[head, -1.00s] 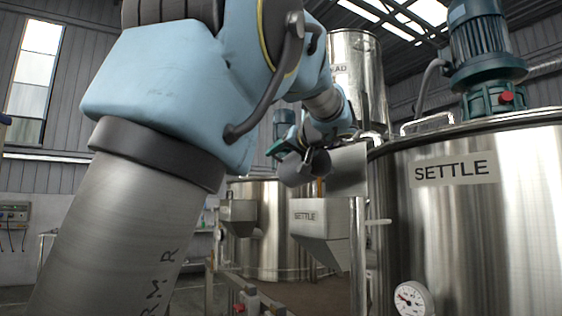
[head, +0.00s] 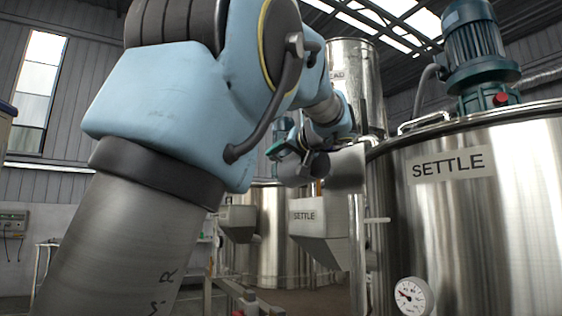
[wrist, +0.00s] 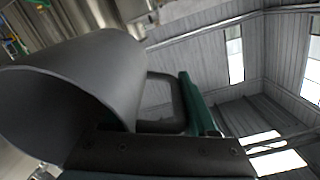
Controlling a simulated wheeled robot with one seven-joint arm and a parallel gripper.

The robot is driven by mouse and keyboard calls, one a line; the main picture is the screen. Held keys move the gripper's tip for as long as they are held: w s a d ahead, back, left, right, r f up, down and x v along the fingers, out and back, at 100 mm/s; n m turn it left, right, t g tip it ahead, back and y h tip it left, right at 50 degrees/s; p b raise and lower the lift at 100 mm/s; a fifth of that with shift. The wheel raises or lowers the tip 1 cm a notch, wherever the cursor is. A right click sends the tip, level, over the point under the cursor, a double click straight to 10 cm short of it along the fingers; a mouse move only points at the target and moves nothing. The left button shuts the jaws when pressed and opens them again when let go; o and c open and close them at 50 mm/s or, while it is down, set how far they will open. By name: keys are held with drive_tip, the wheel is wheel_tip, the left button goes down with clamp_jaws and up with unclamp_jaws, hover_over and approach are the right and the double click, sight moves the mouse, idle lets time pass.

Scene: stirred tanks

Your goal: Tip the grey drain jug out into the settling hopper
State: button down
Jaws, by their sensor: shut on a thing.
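The grey drain jug (head: 297,170) is held tilted above the settling hopper (head: 318,240), a steel chute marked SETTLE on the side of the big tank. In the wrist view the jug (wrist: 105,75) lies nearly on its side, its wide mouth to the lower left; I cannot see what is inside. My gripper (wrist: 185,130) is shut on the jug's handle (wrist: 165,95). In the head view my gripper (head: 306,138) is small and partly hidden by my arm. The hopper's inside is hidden from the head view.
The large SETTLE tank (head: 470,220) with a motor (head: 478,45) and a gauge (head: 412,296) fills the right. A steel plate (head: 346,170) stands close right of the jug. Another hopper (head: 238,222) and tank stand behind.

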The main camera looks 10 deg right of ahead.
drive_tip(key=shift+s+d+r+t+y+b, duration=0.2)
drive_tip(key=shift+s+r+t+b, duration=0.5)
drive_tip(key=shift+b, duration=2.55)
drive_tip(key=shift+s+d+r+t+y+b, duration=0.1)
drive_tip(key=shift+s+r+t+y+b, duration=0.6)
drive_tip(key=shift+b, duration=2.5)
drive_tip(key=shift+s+d+r+t+b, duration=0.3)
drive_tip(key=shift+t+b, duration=0.45)
drive_tip(key=shift+b, duration=0.85)
drive_tip(key=shift+s+a+r+t+b, duration=0.1)
drive_tip(key=shift+s+t+b, duration=0.25)
drive_tip(key=shift+t+b, duration=0.8)
